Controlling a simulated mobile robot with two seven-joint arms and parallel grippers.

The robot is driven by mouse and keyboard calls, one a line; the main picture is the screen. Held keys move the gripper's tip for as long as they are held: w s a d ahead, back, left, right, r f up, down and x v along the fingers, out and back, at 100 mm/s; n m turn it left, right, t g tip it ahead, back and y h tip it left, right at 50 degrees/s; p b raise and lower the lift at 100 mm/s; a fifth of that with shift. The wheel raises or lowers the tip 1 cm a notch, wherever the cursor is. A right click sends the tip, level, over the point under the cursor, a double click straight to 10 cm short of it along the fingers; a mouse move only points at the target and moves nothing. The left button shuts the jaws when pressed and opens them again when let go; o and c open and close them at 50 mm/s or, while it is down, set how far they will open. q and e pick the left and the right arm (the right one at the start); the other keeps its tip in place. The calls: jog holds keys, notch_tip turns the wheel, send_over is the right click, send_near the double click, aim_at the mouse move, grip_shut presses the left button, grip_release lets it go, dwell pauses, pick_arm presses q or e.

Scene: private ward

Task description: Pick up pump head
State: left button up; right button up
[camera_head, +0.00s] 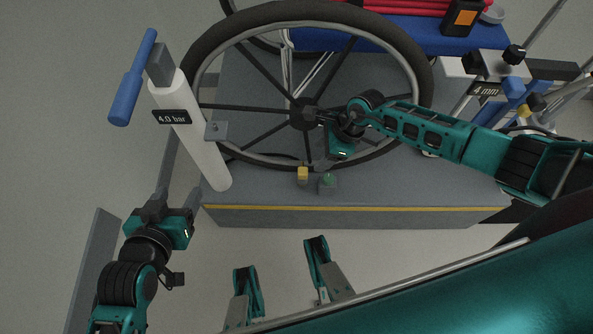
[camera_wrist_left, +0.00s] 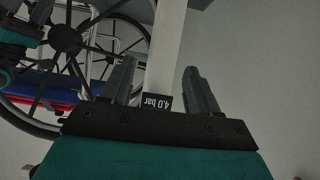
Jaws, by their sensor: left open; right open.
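The pump (camera_head: 195,135) is a tilted white cylinder with a blue handle (camera_head: 133,82) and a black "4.0 bar" label. I cannot tell for sure which part is the pump head. A small grey block (camera_head: 216,131) sits beside the cylinder, and a small yellow piece (camera_head: 303,174) stands on the platform. My left gripper (camera_head: 176,192) is open and empty, below and left of the cylinder's foot. In the left wrist view, the white cylinder (camera_wrist_left: 166,50) shows beyond and between its open fingers (camera_wrist_left: 160,85). My right gripper (camera_head: 322,117) is open at the wheel hub, partly hidden by its own arm.
A large spoked wheel (camera_head: 215,65) stands over the grey platform (camera_head: 400,195), which has a yellow edge stripe. Floor left of the pump is clear.

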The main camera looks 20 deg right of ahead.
aim_at(305, 173)
jog(key=b+x, duration=0.2)
jog(key=x, duration=0.4)
jog(key=shift+s+a+f, duration=0.1)
jog(key=shift+a+f, duration=0.1)
jog(key=shift+f, duration=0.1)
jog(key=b+x, duration=0.2)
jog(key=x, duration=0.1)
jog(key=b+x, duration=0.1)
jog(key=shift+s+d+f, duration=0.15)
jog(key=shift+s+f, duration=0.15)
jog(key=shift+w+a+f, duration=0.1)
jog(key=shift+a+f, duration=0.1)
jog(key=shift+f, duration=0.25)
pick_arm(q)
jog(key=f, duration=0.2)
jog(key=d+f, duration=0.1)
jog(key=f, duration=0.1)
jog(key=shift+d, duration=0.1)
pick_arm(e)
jog(key=shift+r, duration=0.1)
jog(key=shift+c, duration=0.3)
grip_shut()
pick_arm(q)
jog(key=shift+f, duration=0.35)
jog(key=shift+s+r, duration=0.1)
pick_arm(e)
jog(key=shift+r, duration=0.1)
